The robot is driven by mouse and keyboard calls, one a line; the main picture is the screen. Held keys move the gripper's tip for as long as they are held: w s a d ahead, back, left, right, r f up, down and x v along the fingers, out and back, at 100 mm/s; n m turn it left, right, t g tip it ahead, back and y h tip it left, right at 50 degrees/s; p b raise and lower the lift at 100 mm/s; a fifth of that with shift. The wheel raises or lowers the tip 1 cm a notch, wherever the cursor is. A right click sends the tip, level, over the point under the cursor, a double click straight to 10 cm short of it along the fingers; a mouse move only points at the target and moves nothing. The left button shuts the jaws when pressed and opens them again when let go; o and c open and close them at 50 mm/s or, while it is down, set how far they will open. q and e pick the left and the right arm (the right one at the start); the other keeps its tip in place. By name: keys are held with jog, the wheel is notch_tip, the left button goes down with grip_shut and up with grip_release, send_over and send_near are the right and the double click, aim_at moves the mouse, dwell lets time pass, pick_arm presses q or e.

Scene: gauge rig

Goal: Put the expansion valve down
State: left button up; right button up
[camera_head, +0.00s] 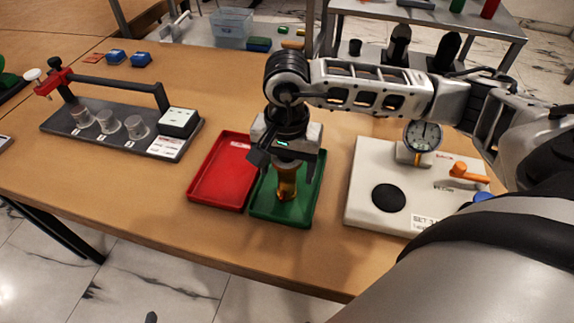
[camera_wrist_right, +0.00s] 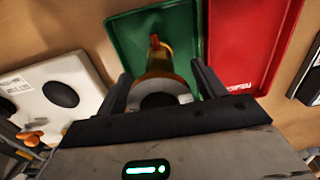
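The expansion valve (camera_head: 287,182), a brass-coloured body, is upright at the green tray (camera_head: 262,208) and looks to rest on its floor. In the right wrist view the valve (camera_wrist_right: 160,66) shows from above, with a pale ring around a dark opening and an orange-brown part beyond. My right gripper (camera_head: 287,170) is above the green tray with its fingers apart, one on each side of the valve. Gaps show between the fingers and the valve. The gripper (camera_wrist_right: 163,85) hides part of the valve's top in the head view. My left gripper is not in view.
A red tray (camera_head: 222,172) adjoins the green tray on the left. A white gauge rig (camera_head: 375,168) with a dial (camera_head: 423,136) and orange lever (camera_head: 466,173) stands right. Bare table lies in front.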

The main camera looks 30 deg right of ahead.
jog(key=shift+r+p, duration=0.35)
jog(key=shift+r, duration=0.1)
notch_tip(320, 180, up, 12)
jog(key=shift+f, duration=0.2)
jog(key=shift+f, duration=0.1)
dwell(0.5)
